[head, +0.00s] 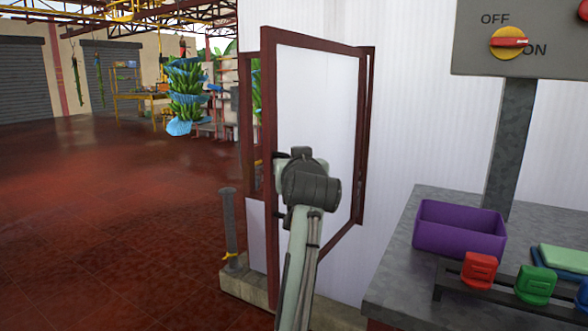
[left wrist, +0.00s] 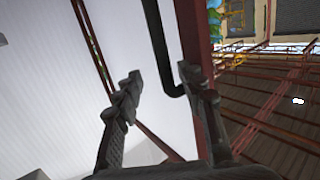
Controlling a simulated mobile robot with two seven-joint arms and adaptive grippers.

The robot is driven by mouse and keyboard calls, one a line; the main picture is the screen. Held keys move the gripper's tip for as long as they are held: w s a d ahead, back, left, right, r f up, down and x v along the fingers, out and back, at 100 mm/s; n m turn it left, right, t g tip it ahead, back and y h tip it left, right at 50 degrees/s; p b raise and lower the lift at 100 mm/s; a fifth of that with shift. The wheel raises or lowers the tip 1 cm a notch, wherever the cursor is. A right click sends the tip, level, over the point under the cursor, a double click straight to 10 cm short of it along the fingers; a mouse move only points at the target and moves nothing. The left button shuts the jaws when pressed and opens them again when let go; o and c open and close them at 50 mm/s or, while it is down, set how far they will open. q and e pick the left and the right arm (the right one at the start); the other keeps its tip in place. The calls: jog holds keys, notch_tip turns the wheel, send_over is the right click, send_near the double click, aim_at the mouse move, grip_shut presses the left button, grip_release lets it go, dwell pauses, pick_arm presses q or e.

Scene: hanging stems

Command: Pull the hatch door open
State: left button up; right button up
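The hatch door (head: 325,110) is a white panel in a red-brown frame. In the head view it stands ajar, its left edge swung out from the wall. My left arm reaches up to it, and the wrist covers part of the panel; the fingers are mostly hidden there. In the left wrist view my left gripper (left wrist: 160,82) is open, its two fingers apart. A dark bent bar, likely the handle (left wrist: 155,40), runs down between the fingertips and bends toward the right finger. I cannot tell whether they touch. My right gripper is in neither view.
A grey table (head: 400,275) at right holds a purple bin (head: 460,229) and coloured clips. A switch box (head: 520,40) stands above it. A short grey post (head: 231,225) stands left of the door. The red tiled floor (head: 120,230) at left is clear.

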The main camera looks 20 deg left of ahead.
pick_arm(q)
jog(key=shift+t, duration=0.9)
jog(key=r, duration=0.5)
jog(key=shift+s+d+r, duration=0.1)
jog(key=shift+d+r, duration=0.2)
jog(key=shift+d, duration=0.1)
jog(key=s+d+f+g, duration=0.1)
jog(key=s+d+f, duration=0.3)
jog(key=d, duration=0.3)
jog(key=shift+s+d+f+g, duration=0.2)
jog(key=shift+d+f+g, duration=0.05)
jog(key=shift+f+g, duration=0.1)
jog(key=shift+f, duration=0.1)
